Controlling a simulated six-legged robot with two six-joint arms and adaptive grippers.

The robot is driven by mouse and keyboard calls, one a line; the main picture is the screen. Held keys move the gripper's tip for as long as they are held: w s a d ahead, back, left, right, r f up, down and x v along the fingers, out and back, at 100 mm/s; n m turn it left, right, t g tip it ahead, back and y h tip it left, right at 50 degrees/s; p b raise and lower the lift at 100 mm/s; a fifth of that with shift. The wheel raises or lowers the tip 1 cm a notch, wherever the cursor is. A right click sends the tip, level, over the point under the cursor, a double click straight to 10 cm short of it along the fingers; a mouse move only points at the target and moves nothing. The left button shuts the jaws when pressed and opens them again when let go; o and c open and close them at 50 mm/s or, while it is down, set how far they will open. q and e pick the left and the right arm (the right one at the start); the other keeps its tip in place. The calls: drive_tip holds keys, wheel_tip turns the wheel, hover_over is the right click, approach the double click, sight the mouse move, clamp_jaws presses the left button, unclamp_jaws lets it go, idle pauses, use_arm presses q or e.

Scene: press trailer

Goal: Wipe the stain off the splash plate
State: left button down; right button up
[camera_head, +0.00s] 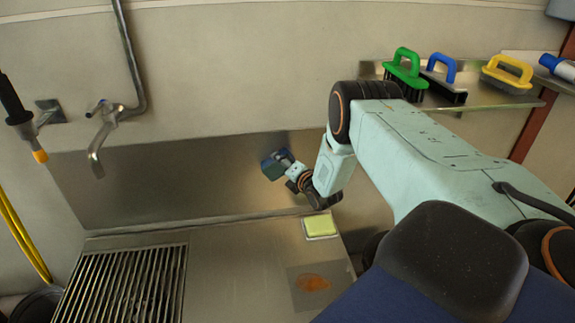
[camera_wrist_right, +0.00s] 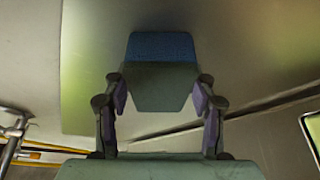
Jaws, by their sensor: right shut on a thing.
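My right gripper (camera_head: 283,168) is shut on a blue block with a dark green side (camera_head: 272,166). In the right wrist view the block (camera_wrist_right: 161,50) sits between the two fingers of the right gripper (camera_wrist_right: 161,100). In the head view it is in front of the steel splash plate (camera_head: 180,178) on the back wall; I cannot tell whether they touch. An orange-brown stain (camera_head: 313,283) shows on a darker square (camera_head: 337,293) on the steel worktop, below and right of the gripper. No stain is visible on the uncovered part of the wall plate. My left gripper is not in view.
A yellow-green sponge (camera_head: 320,225) lies on the worktop (camera_head: 225,265) near the gripper. A drain grate (camera_head: 120,285) is at left, below a tap (camera_head: 100,140). Green (camera_head: 405,65), blue (camera_head: 443,75) and yellow (camera_head: 508,72) brushes stand on the right shelf.

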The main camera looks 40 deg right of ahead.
drive_tip(key=shift+r, duration=0.1)
drive_tip(key=s+a+p, duration=0.1)
drive_tip(key=p, duration=0.1)
drive_tip(key=s+a+p, duration=0.1)
drive_tip(key=s, duration=0.1)
drive_tip(key=shift+s+p, duration=0.25)
drive_tip(key=shift+p, duration=0.1)
drive_tip(key=shift+s+a+p, duration=0.5)
drive_tip(key=shift+s+p, duration=0.15)
drive_tip(key=shift+s, duration=0.2)
drive_tip(key=shift+a, duration=0.1)
drive_tip(key=shift+s+a+p, duration=0.4)
drive_tip(key=shift+s+p, duration=0.05)
drive_tip(key=shift+s, duration=0.2)
drive_tip(key=shift+s+a+p, duration=0.35)
drive_tip(key=shift+s+p, duration=0.1)
drive_tip(key=shift+s, duration=0.15)
